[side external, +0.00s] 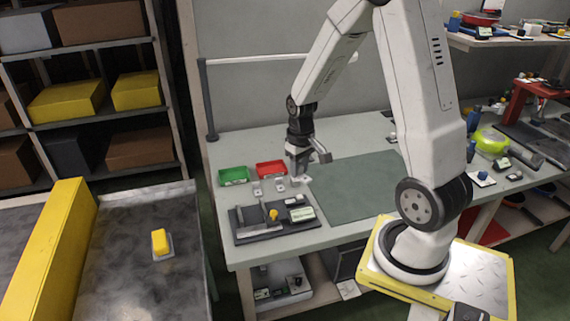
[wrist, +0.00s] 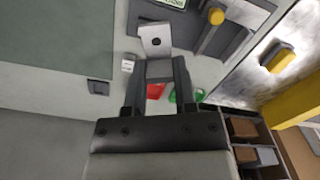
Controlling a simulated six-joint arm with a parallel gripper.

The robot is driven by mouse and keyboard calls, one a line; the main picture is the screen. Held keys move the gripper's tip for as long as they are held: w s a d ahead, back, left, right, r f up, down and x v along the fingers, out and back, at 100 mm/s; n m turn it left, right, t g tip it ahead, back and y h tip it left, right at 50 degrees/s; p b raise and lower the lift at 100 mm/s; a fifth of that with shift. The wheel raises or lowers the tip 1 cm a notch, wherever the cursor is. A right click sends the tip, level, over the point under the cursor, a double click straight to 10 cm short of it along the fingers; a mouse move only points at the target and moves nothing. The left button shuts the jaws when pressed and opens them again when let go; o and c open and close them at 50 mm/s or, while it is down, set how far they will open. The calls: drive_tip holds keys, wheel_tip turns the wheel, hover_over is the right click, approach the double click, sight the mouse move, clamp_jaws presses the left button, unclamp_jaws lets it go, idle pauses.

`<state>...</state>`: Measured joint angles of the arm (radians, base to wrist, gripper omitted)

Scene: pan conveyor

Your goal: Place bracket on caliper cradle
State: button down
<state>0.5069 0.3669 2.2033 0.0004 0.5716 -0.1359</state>
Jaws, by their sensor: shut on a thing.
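My gripper (wrist: 158,78) is shut on a light grey bracket (wrist: 155,40). The bracket's plate with a dark round hole extends past the fingertips in the wrist view. In the side view my gripper (side external: 298,168) is low over the table, behind the dark fixture plate (side external: 242,238). This plate carries upright grey blocks, a yellow knob (side external: 273,214) and a small display box (side external: 301,214). It seems to be the caliper cradle, and also shows at the upper right of the wrist view (wrist: 196,42). The bracket is apart from it.
Small light brackets (side external: 257,188) stand on the table beside my gripper. A green bin (side external: 234,176) and a red bin (side external: 270,169) stand behind them. A green mat (side external: 355,187) lies clear to the right. A conveyor (side external: 125,270) with a yellow-topped part (side external: 160,241) is at the left.

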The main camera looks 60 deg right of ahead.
drive_tip(key=s+d+m, duration=0.2)
drive_tip(key=s+d, duration=0.2)
drive_tip(key=s, duration=0.4)
drive_tip(key=s+d+f+m, duration=0.1)
drive_tip(key=s+d+m, duration=0.1)
drive_tip(key=s+d, duration=0.3)
drive_tip(key=shift+s+d+m, duration=0.2)
drive_tip(key=shift+s+m, duration=0.2)
drive_tip(key=shift+s, duration=1.2)
drive_tip(key=shift+w+d+f, duration=4.65)
drive_tip(key=shift+w+d, duration=0.05)
drive_tip(key=shift+d, duration=0.2)
drive_tip(key=shift+f, duration=0.1)
